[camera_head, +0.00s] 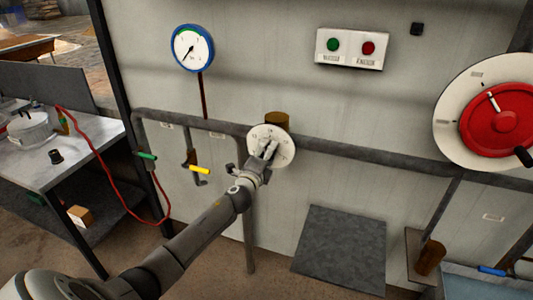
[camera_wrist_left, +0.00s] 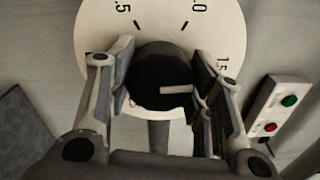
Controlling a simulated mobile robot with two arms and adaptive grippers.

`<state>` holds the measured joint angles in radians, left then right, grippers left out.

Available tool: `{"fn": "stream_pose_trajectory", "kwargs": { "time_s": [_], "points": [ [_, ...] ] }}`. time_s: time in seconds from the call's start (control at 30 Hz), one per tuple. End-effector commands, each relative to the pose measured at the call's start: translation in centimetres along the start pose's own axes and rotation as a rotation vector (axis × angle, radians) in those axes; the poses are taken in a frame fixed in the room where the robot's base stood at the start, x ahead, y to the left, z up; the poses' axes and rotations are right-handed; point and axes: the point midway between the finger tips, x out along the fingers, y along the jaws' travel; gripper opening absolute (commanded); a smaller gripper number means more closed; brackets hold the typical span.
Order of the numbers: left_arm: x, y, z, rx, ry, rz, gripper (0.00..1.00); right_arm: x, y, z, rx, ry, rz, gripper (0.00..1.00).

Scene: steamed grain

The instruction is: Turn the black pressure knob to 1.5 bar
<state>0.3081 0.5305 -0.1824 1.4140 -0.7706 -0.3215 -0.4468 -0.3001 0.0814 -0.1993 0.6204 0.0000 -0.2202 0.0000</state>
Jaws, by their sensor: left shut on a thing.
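The black pressure knob (camera_wrist_left: 158,72) sits at the centre of a round white dial (camera_wrist_left: 107,30) with printed numbers. My left gripper (camera_wrist_left: 167,95) has its two fingers on either side of the knob and is shut on it. The knob's white pointer line lies to the right in the wrist view, roughly toward the side of the 1.5 label (camera_wrist_left: 222,65); the right finger hides the scale there, so the exact reading is unclear. In the head view my left gripper (camera_head: 268,152) reaches the dial (camera_head: 286,150) and hides the knob. My right gripper is not in view.
A blue-rimmed gauge (camera_head: 192,47) hangs upper left, its needle pointing lower left. A button panel (camera_head: 349,48) and a red wheel (camera_head: 497,119) are on the wall to the right. A grey pipe (camera_head: 385,156) runs across behind the dial. Yellow (camera_head: 199,170) and green (camera_head: 147,156) handles stand left.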

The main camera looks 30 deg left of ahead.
Motion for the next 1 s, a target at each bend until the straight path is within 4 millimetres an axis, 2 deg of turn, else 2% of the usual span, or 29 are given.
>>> {"fn": "stream_pose_trajectory", "kwargs": {
  "time_s": [0.3,0.77,0.8,0.93,1.0],
  "points": [
    [-0.04,0.16,-0.12,0.095,0.003,0.002,0.23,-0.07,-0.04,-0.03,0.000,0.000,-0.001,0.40],
    [-0.05,0.21,-0.15,0.107,0.003,0.003,0.23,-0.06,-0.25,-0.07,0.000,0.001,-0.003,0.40],
    [-0.05,0.21,-0.15,0.107,0.003,0.003,0.49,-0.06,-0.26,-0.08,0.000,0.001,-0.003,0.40],
    [-0.04,0.19,-0.12,0.106,0.003,0.002,0.66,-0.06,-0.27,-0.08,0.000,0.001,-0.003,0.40],
    [-0.03,0.15,-0.09,0.106,0.002,0.002,0.68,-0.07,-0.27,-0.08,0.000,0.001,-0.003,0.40]
  ]
}}
